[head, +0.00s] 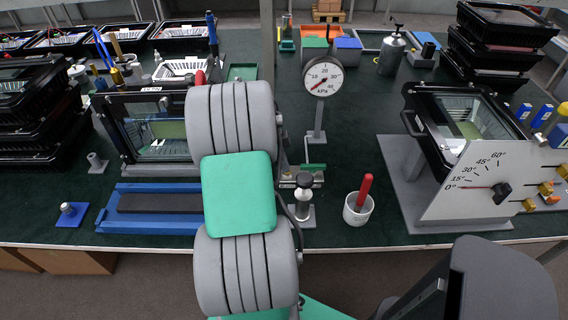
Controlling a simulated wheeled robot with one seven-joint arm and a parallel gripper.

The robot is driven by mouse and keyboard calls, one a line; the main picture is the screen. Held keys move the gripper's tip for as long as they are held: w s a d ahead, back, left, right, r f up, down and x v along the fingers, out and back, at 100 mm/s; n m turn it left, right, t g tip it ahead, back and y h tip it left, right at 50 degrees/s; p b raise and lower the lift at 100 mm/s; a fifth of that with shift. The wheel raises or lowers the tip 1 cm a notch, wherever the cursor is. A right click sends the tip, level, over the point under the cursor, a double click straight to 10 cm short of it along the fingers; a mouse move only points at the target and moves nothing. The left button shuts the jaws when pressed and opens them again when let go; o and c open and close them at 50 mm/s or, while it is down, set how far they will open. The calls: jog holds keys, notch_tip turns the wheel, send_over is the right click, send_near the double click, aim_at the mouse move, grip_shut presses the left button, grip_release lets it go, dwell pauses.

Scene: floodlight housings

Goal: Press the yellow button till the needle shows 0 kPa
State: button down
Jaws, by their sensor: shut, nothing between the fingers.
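The pressure gauge (322,77) has a round white face marked in kPa and stands on a grey post right of my arm. Its red needle points to the lower left, toward the low end of the scale; the exact reading is too small to tell. I cannot make out the yellow button; my arm covers part of the bench left of the gauge. A metal fitting with a dark round knob (304,181) stands below the gauge, near a green lever (314,167). My gripper does not show; my arm's grey links and green pad fill the middle.
A floodlight housing (118,101) is left of my arm, behind a blue tray (104,221). A white cup (347,212) holds a red-handled tool. An angle plate (440,205) and tilted housing (412,98) stand at right. Dark bench top is clear around the cup.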

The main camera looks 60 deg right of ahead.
jog(key=shift+s+a+f, duration=0.25)
jog(key=shift+a+f, duration=0.15)
jog(key=shift+f, duration=0.25)
jog(key=r+p, duration=0.1)
jog(key=r, duration=0.3)
jog(key=r+p, duration=0.1)
jog(key=r, duration=0.1)
jog(key=shift+w+d+p, duration=0.25)
jog(key=shift+w+p, duration=0.05)
jog(key=shift+w, duration=0.05)
jog(key=v, duration=0.9)
jog(key=shift+w+d+r, duration=0.1)
jog(key=shift+r, duration=0.05)
jog(key=shift+r, duration=0.1)
